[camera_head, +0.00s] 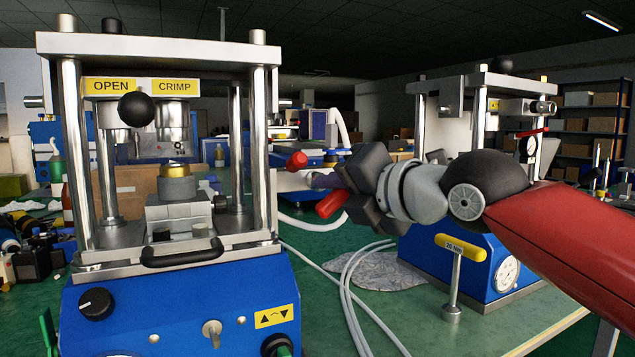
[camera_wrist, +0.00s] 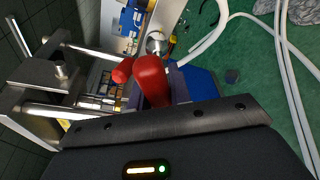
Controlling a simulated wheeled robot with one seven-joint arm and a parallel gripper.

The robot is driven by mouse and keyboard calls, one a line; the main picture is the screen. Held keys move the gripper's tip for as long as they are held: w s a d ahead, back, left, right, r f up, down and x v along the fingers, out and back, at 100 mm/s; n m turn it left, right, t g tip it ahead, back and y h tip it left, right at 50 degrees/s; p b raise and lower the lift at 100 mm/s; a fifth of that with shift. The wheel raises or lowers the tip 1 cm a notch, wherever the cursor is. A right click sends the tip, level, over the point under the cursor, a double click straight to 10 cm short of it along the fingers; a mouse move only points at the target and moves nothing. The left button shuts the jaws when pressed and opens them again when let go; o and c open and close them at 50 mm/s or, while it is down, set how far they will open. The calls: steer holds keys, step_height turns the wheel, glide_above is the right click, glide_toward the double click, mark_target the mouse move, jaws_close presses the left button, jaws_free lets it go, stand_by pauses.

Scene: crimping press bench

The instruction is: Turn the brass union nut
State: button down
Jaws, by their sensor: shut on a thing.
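My gripper (camera_head: 320,183) is in the middle of the head view, reaching left, with its jaws shut on a red-ended thing (camera_wrist: 150,80). A brass-coloured ring (camera_head: 175,168) sits on a grey cylinder inside the left press. It may be the brass union nut, but I cannot be sure. My gripper is to its right and apart from it.
The left press (camera_head: 180,300) has steel posts and a black front handle (camera_head: 183,253). A second blue press (camera_head: 490,265) stands behind my arm, with a yellow-topped "20 Nm" tool (camera_head: 460,248) in front. White hoses (camera_head: 350,290) cross the green surface between them.

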mark_target(344, 197)
steer(key=shift+s, duration=0.1)
steer(key=shift+s+d+b, duration=0.2)
steer(key=shift+s+d, duration=0.1)
steer(key=shift+s, duration=0.45)
steer(key=shift+s+d+b, duration=0.15)
steer(key=shift+s+d, duration=0.1)
steer(key=shift+s, duration=0.5)
steer(key=shift+s+d+b, duration=0.2)
steer(key=shift+s+d, duration=0.1)
steer(key=shift+s, duration=0.45)
